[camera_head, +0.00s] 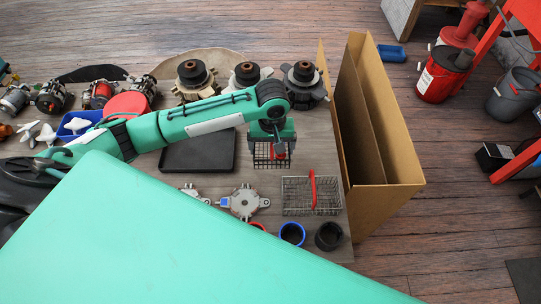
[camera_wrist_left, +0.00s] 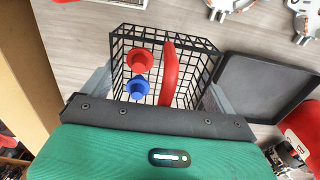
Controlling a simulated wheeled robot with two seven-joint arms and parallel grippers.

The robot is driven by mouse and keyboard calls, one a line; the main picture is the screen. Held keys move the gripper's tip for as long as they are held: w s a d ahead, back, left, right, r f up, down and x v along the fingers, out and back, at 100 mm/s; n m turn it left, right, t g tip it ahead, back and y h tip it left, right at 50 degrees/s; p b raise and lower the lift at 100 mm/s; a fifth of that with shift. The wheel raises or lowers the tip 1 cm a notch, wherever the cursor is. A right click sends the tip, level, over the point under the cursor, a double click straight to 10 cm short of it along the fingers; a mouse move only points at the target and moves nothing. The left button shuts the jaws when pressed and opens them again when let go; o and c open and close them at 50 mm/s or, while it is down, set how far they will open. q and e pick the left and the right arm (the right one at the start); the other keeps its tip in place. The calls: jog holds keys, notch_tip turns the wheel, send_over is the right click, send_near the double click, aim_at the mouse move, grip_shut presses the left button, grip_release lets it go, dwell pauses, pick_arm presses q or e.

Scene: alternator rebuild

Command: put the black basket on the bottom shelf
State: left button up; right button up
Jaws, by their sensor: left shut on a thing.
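The black wire basket (camera_head: 263,161) is under my left gripper (camera_head: 272,147) in the head view, partly hidden by it. In the left wrist view the black basket (camera_wrist_left: 120,62) has a red handle (camera_wrist_left: 169,70) and holds a red flanged part (camera_wrist_left: 140,60) and a blue flanged part (camera_wrist_left: 138,88). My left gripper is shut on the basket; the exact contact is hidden. I cannot tell whether the basket touches the table. The brown shelf unit (camera_head: 395,115) stands to the right, beside the table edge; its lower level is hard to make out. My right gripper is not in view.
A grey wire basket (camera_head: 297,196) with a red handle lies on the table (camera_head: 322,145) near the shelf. A black tray (camera_head: 197,152) is left of my gripper. Alternator parts (camera_head: 245,75) line the back. Blue and black rings (camera_head: 292,233) stand in front.

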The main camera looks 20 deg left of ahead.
pick_arm(q)
jog(key=shift+f, duration=3.4)
jog(key=shift+f+p, duration=0.1)
jog(key=shift+p, duration=0.25)
jog(key=o, duration=0.8)
jog(key=shift+c, duration=0.2)
